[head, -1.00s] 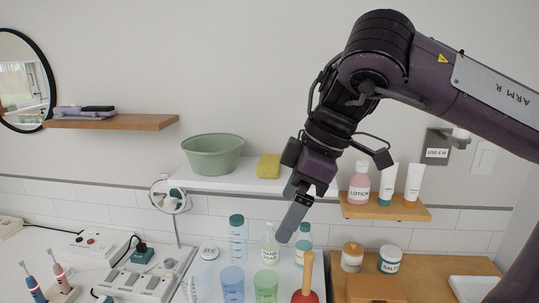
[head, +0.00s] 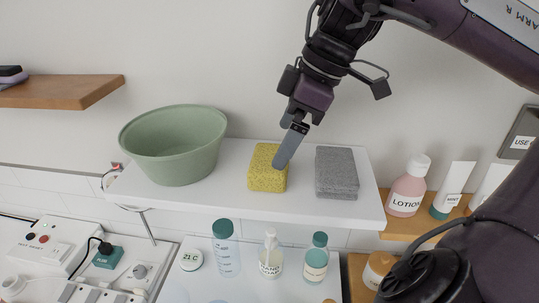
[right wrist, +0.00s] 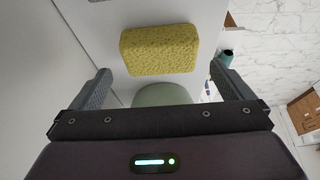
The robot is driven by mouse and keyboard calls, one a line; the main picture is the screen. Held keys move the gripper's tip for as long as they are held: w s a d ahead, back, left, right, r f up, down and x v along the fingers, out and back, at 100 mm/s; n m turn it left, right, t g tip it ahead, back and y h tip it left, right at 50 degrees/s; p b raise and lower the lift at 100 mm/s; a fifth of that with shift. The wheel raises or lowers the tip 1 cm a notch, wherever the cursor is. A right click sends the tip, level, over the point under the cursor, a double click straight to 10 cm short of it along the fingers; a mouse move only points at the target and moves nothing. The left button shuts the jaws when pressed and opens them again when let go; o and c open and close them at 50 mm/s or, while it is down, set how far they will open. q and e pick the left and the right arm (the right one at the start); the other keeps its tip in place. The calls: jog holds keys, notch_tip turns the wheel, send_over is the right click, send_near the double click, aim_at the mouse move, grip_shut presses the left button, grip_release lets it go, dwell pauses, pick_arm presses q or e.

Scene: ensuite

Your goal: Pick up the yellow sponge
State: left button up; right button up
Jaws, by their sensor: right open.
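The yellow sponge (head: 268,168) lies on the white wall shelf, between a green bowl and a grey sponge. My right gripper (head: 284,158) is above the shelf, and in the head view its finger overlaps the right side of the yellow sponge. In the right wrist view the yellow sponge (right wrist: 160,49) sits ahead of and between the two spread fingers (right wrist: 160,80). The right gripper is open and empty, and I see no clear contact. My left gripper is not in view.
The green bowl (head: 174,145) stands left of the yellow sponge and the grey sponge (head: 337,172) lies right of it on the white shelf (head: 225,196). A lotion bottle (head: 408,187) stands on a wooden shelf at right. Several bottles stand below.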

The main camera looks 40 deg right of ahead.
aim_at(271, 157)
jog(key=shift+a+f, duration=0.3)
jog(key=shift+f, duration=0.15)
jog(key=shift+w+a+f, duration=0.1)
jog(key=shift+a+f, duration=0.05)
jog(key=shift+f, duration=0.1)
jog(key=p+x, duration=0.1)
jog(key=x, duration=0.1)
jog(key=p+x, duration=0.1)
jog(key=x, duration=0.1)
jog(key=shift+w+f, duration=0.25)
jog(key=shift+w, duration=0.2)
jog(key=shift+f, duration=0.15)
jog(key=shift+c, duration=0.9)
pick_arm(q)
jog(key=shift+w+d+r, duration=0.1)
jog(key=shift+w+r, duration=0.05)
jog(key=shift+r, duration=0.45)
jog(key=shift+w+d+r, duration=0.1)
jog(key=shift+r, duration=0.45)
pick_arm(e)
jog(key=c, duration=0.5)
